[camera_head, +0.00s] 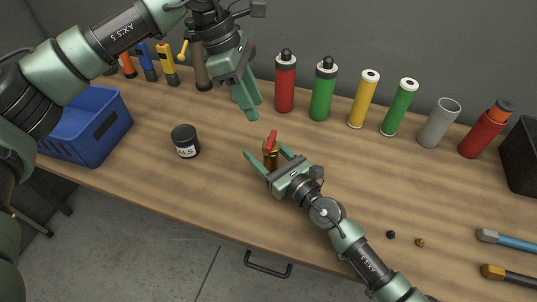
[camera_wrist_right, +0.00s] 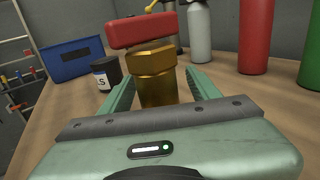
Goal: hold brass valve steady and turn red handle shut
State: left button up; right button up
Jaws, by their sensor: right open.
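The brass valve (camera_head: 270,157) stands upright on the wooden bench, with the red handle (camera_head: 271,139) on its top. In the right wrist view the brass valve (camera_wrist_right: 152,65) rises between my fingers and the red handle (camera_wrist_right: 142,29) lies across its top, above finger height. My right gripper (camera_head: 267,158) is open, one finger on each side of the valve body, with gaps visible in the right wrist view (camera_wrist_right: 158,88). My left gripper (camera_head: 251,114) points down above and behind the valve, apart from the handle. Its fingers are seen nearly edge-on, so their opening is unclear.
A dark jar (camera_head: 185,141) stands left of the valve, and a blue bin (camera_head: 98,130) is farther left. Several bottles and cylinders, including a red bottle (camera_head: 285,85), line the back. Two small pieces (camera_head: 391,235) (camera_head: 420,242) and tools (camera_head: 508,241) lie at the right.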

pick_arm(q)
jog(key=shift+c, duration=0.2)
pick_arm(e)
grip_shut()
pick_arm(q)
notch_tip(320, 180, up, 3)
jog(key=n+y, duration=0.4)
jog(key=n, duration=1.2)
send_over(271, 138)
jog(key=shift+t, duration=0.3)
notch_tip(271, 138, down, 12)
jog(key=shift+f, duration=0.1)
